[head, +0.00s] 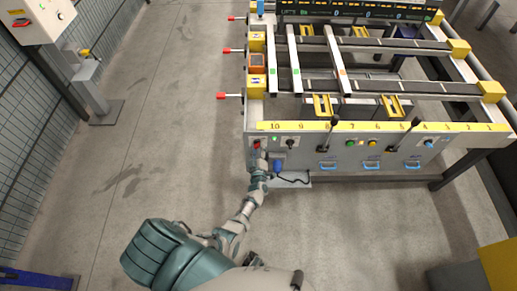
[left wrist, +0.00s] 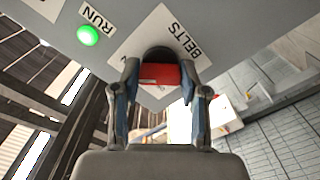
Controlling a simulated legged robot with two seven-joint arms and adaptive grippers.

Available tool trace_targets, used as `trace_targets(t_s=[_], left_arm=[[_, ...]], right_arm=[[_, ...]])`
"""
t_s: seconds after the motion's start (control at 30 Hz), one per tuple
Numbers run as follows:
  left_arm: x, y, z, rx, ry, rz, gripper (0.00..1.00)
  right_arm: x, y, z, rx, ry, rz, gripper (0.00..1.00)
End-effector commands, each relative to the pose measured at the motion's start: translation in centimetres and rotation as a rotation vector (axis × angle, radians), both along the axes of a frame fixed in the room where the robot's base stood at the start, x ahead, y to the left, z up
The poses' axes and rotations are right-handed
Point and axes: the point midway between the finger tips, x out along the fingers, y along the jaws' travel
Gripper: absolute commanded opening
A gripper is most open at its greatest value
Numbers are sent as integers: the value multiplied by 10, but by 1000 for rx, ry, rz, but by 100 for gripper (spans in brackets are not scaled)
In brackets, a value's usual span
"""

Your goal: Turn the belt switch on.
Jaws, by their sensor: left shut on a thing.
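The belt switch is a red handle (left wrist: 160,75) on a dark round base, set on a white plate (left wrist: 187,27) marked BELTS. It also shows small and red at the left end of the table's front panel in the head view (head: 257,143). My left gripper (left wrist: 160,88) is shut on the red handle, with one finger on each side of it. In the head view the left gripper (head: 260,156) reaches up to the panel. The fingers hide the handle's sides. My right gripper is not in view.
A green lamp (left wrist: 88,36) beside the word RUN glows next to the switch. The runout table's front panel (head: 345,153) carries black levers (head: 327,134) and blue handles (head: 372,165) to the right. A grey control box (head: 36,17) stands far left. The floor (head: 150,130) between is clear.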

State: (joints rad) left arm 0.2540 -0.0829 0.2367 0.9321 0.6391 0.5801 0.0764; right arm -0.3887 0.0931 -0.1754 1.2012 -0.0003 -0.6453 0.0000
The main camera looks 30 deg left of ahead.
Motion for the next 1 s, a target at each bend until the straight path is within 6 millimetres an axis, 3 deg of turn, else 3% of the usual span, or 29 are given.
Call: trace_targets(t_s=[0.2,0.23,0.3,0.33,0.73,1.0], left_arm=[[-2,1,-3,0,7,2,9],[-2,1,-3,1,6,1,48],[-2,1,-3,1,6,1,66],[-2,1,-2,0,5,1,69],[-8,-5,-1,0,2,-1,69],[-58,-34,-3,-3,4,2,69]], right_arm=[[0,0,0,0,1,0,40],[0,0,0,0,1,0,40],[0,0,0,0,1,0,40],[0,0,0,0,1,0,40],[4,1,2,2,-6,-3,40],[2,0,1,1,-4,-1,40]])
